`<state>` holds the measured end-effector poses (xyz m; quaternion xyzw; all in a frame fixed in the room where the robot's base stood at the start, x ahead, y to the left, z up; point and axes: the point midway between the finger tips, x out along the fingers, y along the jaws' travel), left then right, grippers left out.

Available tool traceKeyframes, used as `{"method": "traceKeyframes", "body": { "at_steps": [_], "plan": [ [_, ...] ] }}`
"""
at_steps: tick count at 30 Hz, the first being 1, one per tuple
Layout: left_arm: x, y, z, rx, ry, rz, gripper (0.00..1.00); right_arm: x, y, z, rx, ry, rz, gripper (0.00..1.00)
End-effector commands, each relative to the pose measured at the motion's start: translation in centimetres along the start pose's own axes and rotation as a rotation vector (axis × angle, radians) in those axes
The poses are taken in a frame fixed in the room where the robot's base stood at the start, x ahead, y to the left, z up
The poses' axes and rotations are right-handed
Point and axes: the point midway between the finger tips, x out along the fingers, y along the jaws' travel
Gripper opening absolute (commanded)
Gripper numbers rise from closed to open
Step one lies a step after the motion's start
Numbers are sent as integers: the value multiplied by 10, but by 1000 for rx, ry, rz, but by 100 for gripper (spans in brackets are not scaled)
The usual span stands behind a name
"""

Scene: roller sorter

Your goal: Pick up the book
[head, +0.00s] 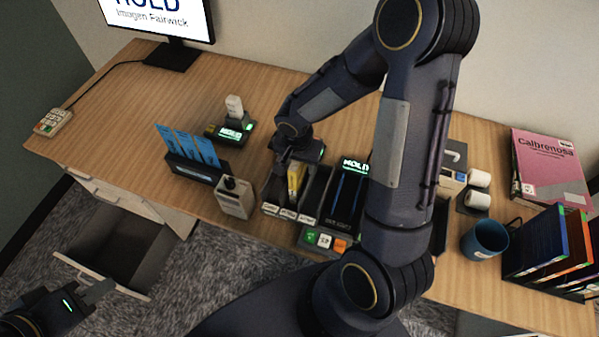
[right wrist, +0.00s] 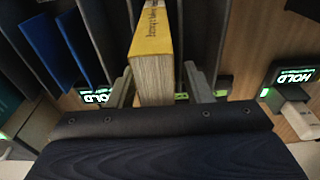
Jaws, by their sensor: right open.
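A yellow book (head: 295,181) stands upright in a slot of the dark sorter (head: 330,172); in the right wrist view the book (right wrist: 152,62) shows its yellow cover edge and pale pages. My right gripper (right wrist: 158,84) is open, with one finger on each side of the book. A small gap shows between the right-hand finger and the book; the other finger is very close to it, and contact is unclear. In the head view my right gripper (head: 288,160) is over the sorter, partly hidden by its own arm. My left gripper (head: 92,293) is at the lower left, away from the desk; its finger gap is unclear.
Blue folders (head: 190,150) in a holder and a small box (head: 236,198) stand left of the sorter. A blue mug (head: 484,240), a pink book (head: 550,168) and a rack of books (head: 548,246) are at right. An open drawer (head: 115,245) juts out at left. The left desktop is mostly clear.

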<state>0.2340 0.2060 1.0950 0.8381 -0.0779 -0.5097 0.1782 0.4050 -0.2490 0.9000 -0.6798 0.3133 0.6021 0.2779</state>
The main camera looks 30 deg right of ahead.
Motion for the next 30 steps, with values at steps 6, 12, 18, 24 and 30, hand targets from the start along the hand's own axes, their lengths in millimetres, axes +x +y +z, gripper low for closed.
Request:
{"method": "traceKeyframes", "body": {
  "at_steps": [6, 12, 18, 24, 30],
  "plan": [
    [0, 0, 0, 0, 0, 0, 32, 0, 0, 0, 0, 0, 0, 35],
    [0, 0, 0, 0, 0, 0, 32, 0, 0, 0, 0, 0, 0, 9],
    [0, 0, 0, 0, 0, 0, 32, 0, 0, 0, 0, 0, 0, 0],
    [-4, 2, -2, 0, 0, 0, 32, -3, 0, 0, 0, -1, 1, 0],
    [-9, 4, -5, 0, 1, 0, 32, -24, -1, -4, 3, 6, -5, 0]
  ]
}}
